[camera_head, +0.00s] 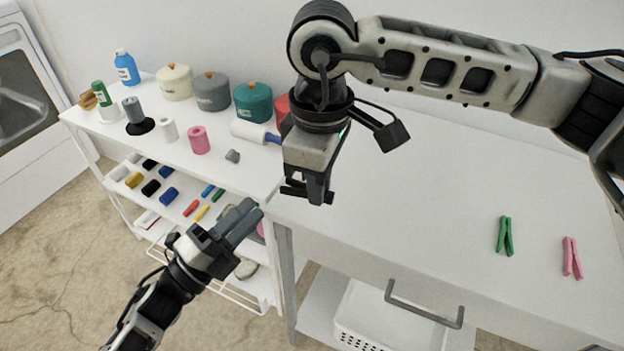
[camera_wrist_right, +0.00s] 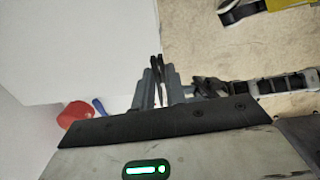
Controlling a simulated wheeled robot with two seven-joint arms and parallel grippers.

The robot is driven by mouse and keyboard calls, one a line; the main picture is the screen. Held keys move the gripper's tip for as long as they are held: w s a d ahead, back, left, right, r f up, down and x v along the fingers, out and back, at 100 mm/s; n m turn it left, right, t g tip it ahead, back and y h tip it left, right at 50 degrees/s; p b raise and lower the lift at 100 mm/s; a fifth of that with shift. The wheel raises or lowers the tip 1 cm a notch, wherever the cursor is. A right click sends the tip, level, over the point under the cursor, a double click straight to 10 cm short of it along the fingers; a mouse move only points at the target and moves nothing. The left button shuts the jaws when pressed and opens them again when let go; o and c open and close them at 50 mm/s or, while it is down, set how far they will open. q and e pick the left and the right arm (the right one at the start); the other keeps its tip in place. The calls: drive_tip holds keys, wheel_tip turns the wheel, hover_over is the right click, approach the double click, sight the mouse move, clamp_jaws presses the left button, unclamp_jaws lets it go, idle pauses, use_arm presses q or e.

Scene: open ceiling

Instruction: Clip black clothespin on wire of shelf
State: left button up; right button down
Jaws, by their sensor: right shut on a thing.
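My right gripper (camera_head: 318,198) points down near the left end of the white table, in front of the shelf unit. In the right wrist view it is shut on the black clothespin (camera_wrist_right: 158,68), a thin dark piece rising between the grey fingers. In the head view the clothespin is hard to make out against the dark gripper. The shelf's white wire (camera_head: 232,296) runs along the front of the low shelf level, partly hidden by my left arm. My left gripper (camera_head: 240,222) is in front of the shelf unit, its fingers close together; a gap is unclear.
A green clothespin (camera_head: 505,236) and a pink clothespin (camera_head: 572,258) lie on the white table (camera_head: 420,190) at right. Canisters, bottles and rolls crowd the shelf top (camera_head: 105,128). Small coloured items fill the middle shelf. A white basket (camera_head: 385,325) stands under the table.

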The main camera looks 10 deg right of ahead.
use_arm(q)
drive_tip(key=d+r+m+g+h, duration=0.2)
drive_tip(key=d+r+m+g, duration=0.2)
drive_tip(key=r+m+g, duration=0.4)
drive_tip(key=d+r+m+g+h, duration=0.35)
drive_tip(key=r+m+g, duration=0.2)
drive_tip(key=m, duration=0.55)
use_arm(e)
drive_tip(key=shift+d+r, duration=0.15)
drive_tip(key=shift+d, duration=0.15)
use_arm(q)
drive_tip(key=m+g+y, duration=0.6)
drive_tip(key=m+y, duration=0.5)
drive_tip(key=m, duration=0.1)
approach(297, 182)
drive_tip(key=d+f, duration=0.2)
drive_tip(key=shift+s+r+x, duration=0.15)
drive_tip(key=shift+x, duration=1.75)
drive_tip(key=shift+s+r+x, duration=0.15)
drive_tip(key=shift+x, duration=1.8)
use_arm(e)
drive_tip(key=shift+w+d+f, duration=0.25)
drive_tip(key=shift+d, duration=0.2)
